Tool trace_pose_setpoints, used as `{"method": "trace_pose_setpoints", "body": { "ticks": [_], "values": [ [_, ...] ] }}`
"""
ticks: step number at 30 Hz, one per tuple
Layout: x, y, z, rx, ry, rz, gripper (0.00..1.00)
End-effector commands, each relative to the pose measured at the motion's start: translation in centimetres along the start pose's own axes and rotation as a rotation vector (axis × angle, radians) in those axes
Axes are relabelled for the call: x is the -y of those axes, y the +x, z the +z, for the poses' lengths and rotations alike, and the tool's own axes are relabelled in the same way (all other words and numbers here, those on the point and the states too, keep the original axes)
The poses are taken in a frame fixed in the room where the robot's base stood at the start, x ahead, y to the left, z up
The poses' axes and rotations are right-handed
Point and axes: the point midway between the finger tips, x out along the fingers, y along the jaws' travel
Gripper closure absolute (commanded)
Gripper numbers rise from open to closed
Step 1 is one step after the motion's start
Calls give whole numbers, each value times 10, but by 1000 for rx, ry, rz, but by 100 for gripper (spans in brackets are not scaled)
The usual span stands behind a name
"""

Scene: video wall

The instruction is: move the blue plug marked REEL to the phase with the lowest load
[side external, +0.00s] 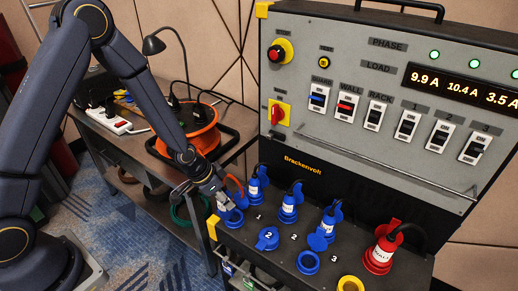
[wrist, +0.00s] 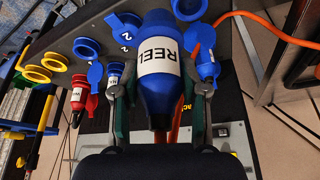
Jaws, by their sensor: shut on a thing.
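The blue plug marked REEL (wrist: 165,65) lies between the two fingers of my gripper (wrist: 160,90), which is shut on it. Its front end is at the leftmost front blue socket (side external: 233,219); I cannot tell whether it is seated. In the side view my gripper (side external: 222,199) is at that socket. To its right are a blue socket with its cap marked 2 closed (side external: 267,238) and an uncovered blue socket (side external: 308,263). The load display (side external: 462,87) reads 9.9 A, 10.4 A and 3.5 A from left to right; 3.5 is lowest.
Behind the front sockets stand blue plugs (side external: 289,207) and a red plug (side external: 380,252). A yellow socket (side external: 350,284) is at the front right. The switch panel (side external: 335,125) rises behind. An orange cable reel (side external: 200,132) sits on a bench at left, and an orange cable (wrist: 265,28) runs close by.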

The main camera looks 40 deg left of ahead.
Motion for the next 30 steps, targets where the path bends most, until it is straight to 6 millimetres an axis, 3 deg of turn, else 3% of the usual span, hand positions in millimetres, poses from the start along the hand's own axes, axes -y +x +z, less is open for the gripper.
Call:
{"method": "trace_pose_setpoints", "body": {
  "ticks": [1,6,12,16,19,30],
  "values": [
    [-11,11,-23,-6,54,24,98],
    [-65,43,-90,-1,240,102,98],
    [-143,70,-141,3,401,169,98],
    [-182,82,-152,4,452,189,98],
    [-198,88,-146,7,474,198,98],
    [-208,108,-132,5,488,204,98]
  ]
}}
